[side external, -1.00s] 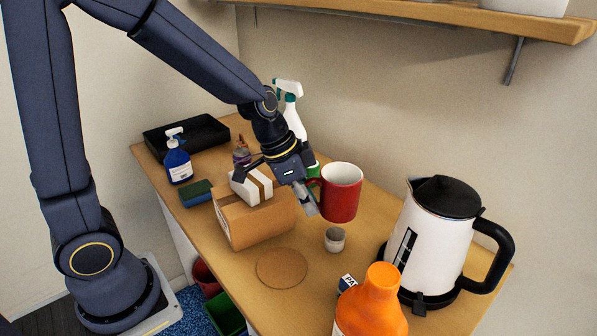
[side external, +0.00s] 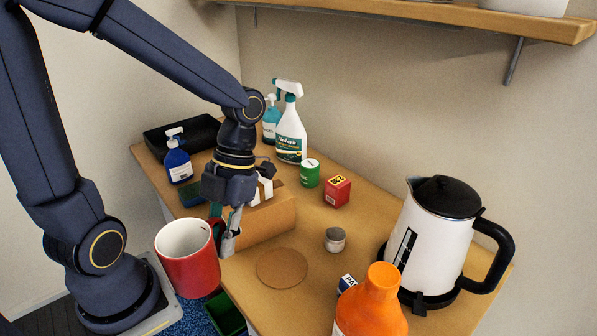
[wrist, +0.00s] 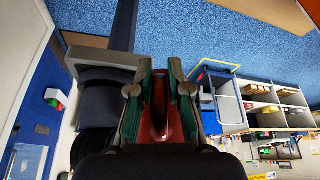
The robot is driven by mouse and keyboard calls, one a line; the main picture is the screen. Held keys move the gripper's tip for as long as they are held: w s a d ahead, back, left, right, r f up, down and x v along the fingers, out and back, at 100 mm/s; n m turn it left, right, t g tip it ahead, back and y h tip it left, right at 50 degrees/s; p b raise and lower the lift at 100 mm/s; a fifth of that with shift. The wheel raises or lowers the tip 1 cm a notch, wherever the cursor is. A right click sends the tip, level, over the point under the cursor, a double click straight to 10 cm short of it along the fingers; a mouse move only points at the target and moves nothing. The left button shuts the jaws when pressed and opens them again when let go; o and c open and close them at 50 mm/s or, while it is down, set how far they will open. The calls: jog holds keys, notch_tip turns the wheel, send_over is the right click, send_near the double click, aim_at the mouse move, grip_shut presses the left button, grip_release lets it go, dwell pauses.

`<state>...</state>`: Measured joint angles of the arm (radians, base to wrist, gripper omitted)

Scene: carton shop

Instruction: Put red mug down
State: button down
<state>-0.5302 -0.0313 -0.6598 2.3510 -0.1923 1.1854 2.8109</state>
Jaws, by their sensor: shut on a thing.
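The red mug (side external: 190,270) has a white inside and hangs roughly upright in the air, left of the counter's near-left edge in the side view. My gripper (side external: 226,232) is shut on it at its handle side, with the fingers pointing down. In the wrist view my gripper (wrist: 160,95) shows red of the mug (wrist: 160,128) between its fingers; most of the mug is hidden there. A round cork mat (side external: 282,268) lies bare on the wooden counter, right of my gripper.
A cardboard box (side external: 268,222) stands just behind my gripper. A small lidded jar (side external: 335,240), a red box (side external: 337,191), an orange bottle (side external: 372,305) and a white kettle (side external: 430,240) stand to the right. A green bin (side external: 224,314) is below the edge.

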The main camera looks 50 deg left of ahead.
jog(key=a, duration=0.1)
jog(key=n, duration=0.1)
send_over(290, 266)
jog(key=f, duration=0.8)
jog(key=shift+a+f, duration=0.25)
jog(key=shift+w+f, duration=0.65)
jog(key=shift+f, duration=1.55)
jog(key=c, duration=1.1)
grip_release()
jog(key=shift+f, duration=0.1)
